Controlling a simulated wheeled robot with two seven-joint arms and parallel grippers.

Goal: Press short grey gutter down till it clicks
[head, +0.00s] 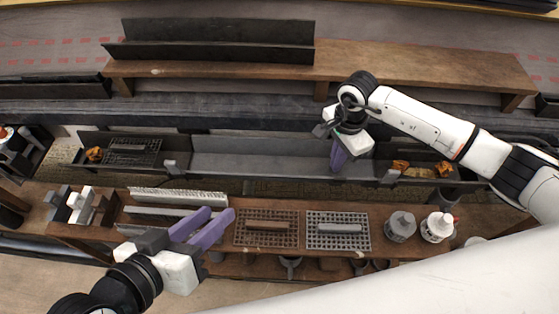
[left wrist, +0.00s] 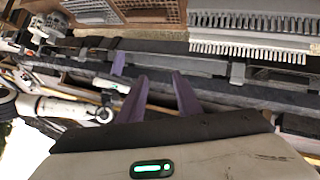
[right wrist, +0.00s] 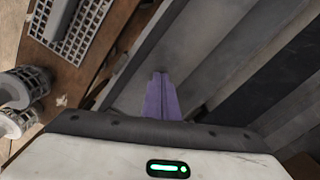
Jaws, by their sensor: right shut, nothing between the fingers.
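The short grey gutter (head: 260,155) lies in the middle of the gutter line, between a dark left section (head: 120,150) and a dark right section (head: 425,172). My right gripper (head: 338,164) is shut and empty, with its purple fingertips pointing down at the right part of the grey gutter. In the right wrist view its fingertips (right wrist: 160,76) appear at or just over the grey channel (right wrist: 140,85); contact is not certain. My left gripper (head: 220,213) is open and empty above the front bench, and its spread fingers (left wrist: 150,80) show in the left wrist view.
Orange leaves (head: 95,154) lie in the dark sections. A plank (head: 420,70) with a black gutter (head: 220,40) stands behind.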

